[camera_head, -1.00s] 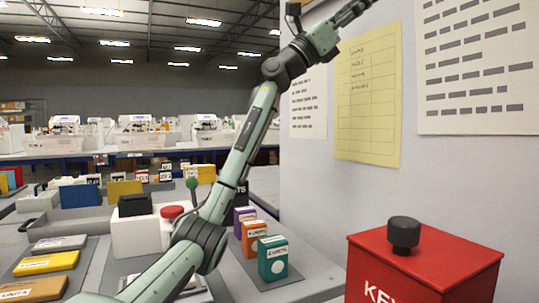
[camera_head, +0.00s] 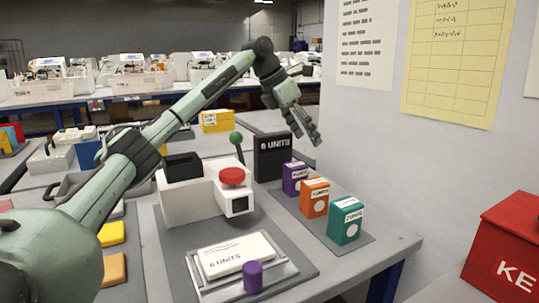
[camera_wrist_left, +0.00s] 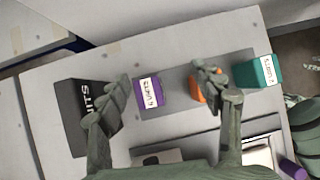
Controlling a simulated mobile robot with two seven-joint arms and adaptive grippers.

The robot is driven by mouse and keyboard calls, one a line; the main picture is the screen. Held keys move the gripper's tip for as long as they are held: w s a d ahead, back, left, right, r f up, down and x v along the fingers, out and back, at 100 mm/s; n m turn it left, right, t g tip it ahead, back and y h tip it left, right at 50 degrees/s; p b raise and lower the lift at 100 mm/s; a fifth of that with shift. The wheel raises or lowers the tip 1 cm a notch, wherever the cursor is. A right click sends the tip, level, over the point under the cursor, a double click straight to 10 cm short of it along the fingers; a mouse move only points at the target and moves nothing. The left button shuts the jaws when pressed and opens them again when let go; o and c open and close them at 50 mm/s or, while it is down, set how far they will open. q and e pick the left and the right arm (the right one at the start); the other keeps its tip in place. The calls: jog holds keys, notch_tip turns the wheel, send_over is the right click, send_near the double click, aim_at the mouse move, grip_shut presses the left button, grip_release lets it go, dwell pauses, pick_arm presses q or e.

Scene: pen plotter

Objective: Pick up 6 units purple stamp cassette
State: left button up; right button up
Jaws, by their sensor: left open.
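The purple cassette (camera_head: 293,182) stands upright at the back of a row on a grey mat, its white label too small to read surely. My left gripper (camera_head: 306,135) is open and empty above it, fingers pointing down. In the left wrist view the purple cassette (camera_wrist_left: 148,93) lies between the spread fingers (camera_wrist_left: 163,75), nearer the left one and apart from both. A black block marked 6 UNITS (camera_head: 272,157) stands just behind it. The orange cassette (camera_head: 314,198) and the teal cassette (camera_head: 344,222) stand in front in the same row. My right gripper is not seen.
A white machine with a red button (camera_head: 232,177) and a green-knobbed lever (camera_head: 236,139) stands left of the row. In front lie a white 6 UNITS plate (camera_head: 235,255) and a small purple cylinder (camera_head: 252,276). A red box (camera_head: 508,245) is at right, by the wall.

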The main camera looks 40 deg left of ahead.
aim_at(294, 165)
pick_arm(q)
jog(key=shift+n+g+y, duration=0.3)
jog(key=shift+g+y, duration=0.4)
jog(key=shift+y, duration=0.1)
jog(key=a+f, duration=0.1)
jog(key=f, duration=0.1)
jog(key=s+a+f, duration=0.1)
jog(key=f, duration=0.1)
jog(key=a+f, duration=0.1)
jog(key=f, duration=0.1)
jog(key=shift+s+a+f, duration=0.1)
jog(key=shift+s+a, duration=0.1)
jog(key=shift+a, duration=0.05)
jog(key=x, duration=0.5)
jog(key=shift+w, duration=0.15)
jog(key=c, duration=1.3)
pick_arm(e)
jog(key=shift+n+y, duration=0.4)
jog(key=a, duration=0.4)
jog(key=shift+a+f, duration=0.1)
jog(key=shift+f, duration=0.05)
